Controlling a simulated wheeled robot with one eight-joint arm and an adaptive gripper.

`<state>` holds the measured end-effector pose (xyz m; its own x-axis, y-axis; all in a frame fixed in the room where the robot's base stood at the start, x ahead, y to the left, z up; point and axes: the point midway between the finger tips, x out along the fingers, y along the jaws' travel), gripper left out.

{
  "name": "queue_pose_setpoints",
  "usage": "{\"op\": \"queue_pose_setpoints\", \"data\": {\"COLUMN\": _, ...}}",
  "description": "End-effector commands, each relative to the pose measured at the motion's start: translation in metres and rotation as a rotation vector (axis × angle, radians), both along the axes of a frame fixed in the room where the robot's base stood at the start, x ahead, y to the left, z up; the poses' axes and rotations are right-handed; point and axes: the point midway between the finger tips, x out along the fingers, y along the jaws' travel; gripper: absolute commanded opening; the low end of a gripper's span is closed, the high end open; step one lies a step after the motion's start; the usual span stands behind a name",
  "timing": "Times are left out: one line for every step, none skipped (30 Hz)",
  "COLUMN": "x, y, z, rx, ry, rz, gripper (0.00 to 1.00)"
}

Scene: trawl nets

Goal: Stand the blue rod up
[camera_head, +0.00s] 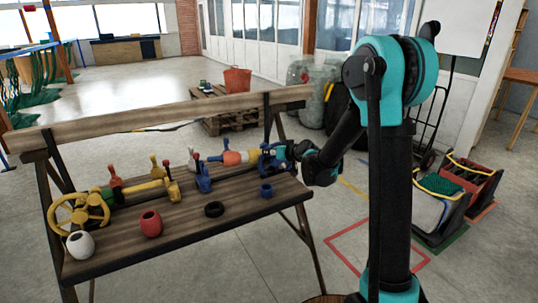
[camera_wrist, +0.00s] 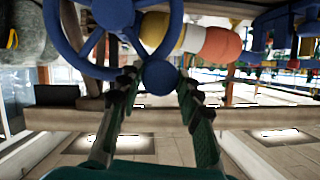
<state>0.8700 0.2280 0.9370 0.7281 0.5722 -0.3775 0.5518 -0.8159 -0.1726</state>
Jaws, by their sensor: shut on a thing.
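My gripper (camera_wrist: 158,80) is at the right end of the bench, beside a blue spoked wheel (camera_head: 266,160). Its fingers are shut on a blue round-ended piece (camera_wrist: 160,77), just below the blue wheel's rim in the wrist view (camera_wrist: 90,70). This may be the blue rod seen end-on; its length is hidden, so I cannot tell its tilt. In the head view my wrist hides part of this spot. A blue upright fitting (camera_head: 203,180) with a red-tipped stem stands further left on the bench.
The wooden bench (camera_head: 110,258) also bears a yellow wheel (camera_head: 78,213), a white cup (camera_head: 80,244), a red cup (camera_head: 151,223), a black ring (camera_head: 214,209) and a blue cup (camera_head: 266,190). A rail runs behind.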

Motion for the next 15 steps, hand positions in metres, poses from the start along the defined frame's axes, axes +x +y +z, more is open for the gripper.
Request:
{"op": "queue_pose_setpoints", "data": {"x": 0.003, "y": -0.004, "z": 0.002, "rx": 0.021, "ry": 0.013, "rz": -0.004, "gripper": 0.0}}
{"op": "queue_pose_setpoints", "data": {"x": 0.004, "y": -0.005, "z": 0.003, "rx": 0.034, "ry": 0.021, "rz": -0.004, "gripper": 0.0}}
{"op": "queue_pose_setpoints", "data": {"x": 0.005, "y": -0.007, "z": 0.004, "rx": 0.05, "ry": 0.032, "rz": -0.004, "gripper": 0.0}}
{"op": "queue_pose_setpoints", "data": {"x": 0.005, "y": -0.008, "z": 0.005, "rx": 0.063, "ry": 0.041, "rz": -0.004, "gripper": 0.0}}
{"op": "queue_pose_setpoints", "data": {"x": 0.006, "y": -0.009, "z": 0.006, "rx": 0.075, "ry": 0.049, "rz": -0.004, "gripper": 0.0}}
{"op": "queue_pose_setpoints", "data": {"x": 0.007, "y": -0.011, "z": 0.007, "rx": 0.092, "ry": 0.061, "rz": -0.004, "gripper": 0.0}}
{"op": "queue_pose_setpoints", "data": {"x": 0.008, "y": -0.012, "z": 0.007, "rx": 0.104, "ry": 0.069, "rz": -0.004, "gripper": 0.0}}
{"op": "queue_pose_setpoints", "data": {"x": 0.009, "y": -0.013, "z": 0.008, "rx": 0.117, "ry": 0.077, "rz": -0.004, "gripper": 0.0}}
{"op": "queue_pose_setpoints", "data": {"x": 0.01, "y": -0.015, "z": 0.009, "rx": 0.133, "ry": 0.088, "rz": -0.005, "gripper": 0.0}}
{"op": "queue_pose_setpoints", "data": {"x": 0.011, "y": -0.016, "z": 0.01, "rx": 0.146, "ry": 0.097, "rz": -0.004, "gripper": 0.0}}
{"op": "queue_pose_setpoints", "data": {"x": 0.012, "y": -0.017, "z": 0.01, "rx": 0.158, "ry": 0.105, "rz": -0.003, "gripper": 0.0}}
{"op": "queue_pose_setpoints", "data": {"x": 0.013, "y": -0.019, "z": 0.011, "rx": 0.175, "ry": 0.115, "rz": -0.005, "gripper": 0.0}}
{"op": "queue_pose_setpoints", "data": {"x": 0.014, "y": -0.021, "z": 0.012, "rx": 0.187, "ry": 0.124, "rz": -0.005, "gripper": 0.0}}
{"op": "queue_pose_setpoints", "data": {"x": 0.015, "y": -0.022, "z": 0.012, "rx": 0.199, "ry": 0.133, "rz": -0.004, "gripper": 0.0}}
{"op": "queue_pose_setpoints", "data": {"x": 0.016, "y": -0.023, "z": 0.013, "rx": 0.216, "ry": 0.143, "rz": -0.004, "gripper": 0.0}}
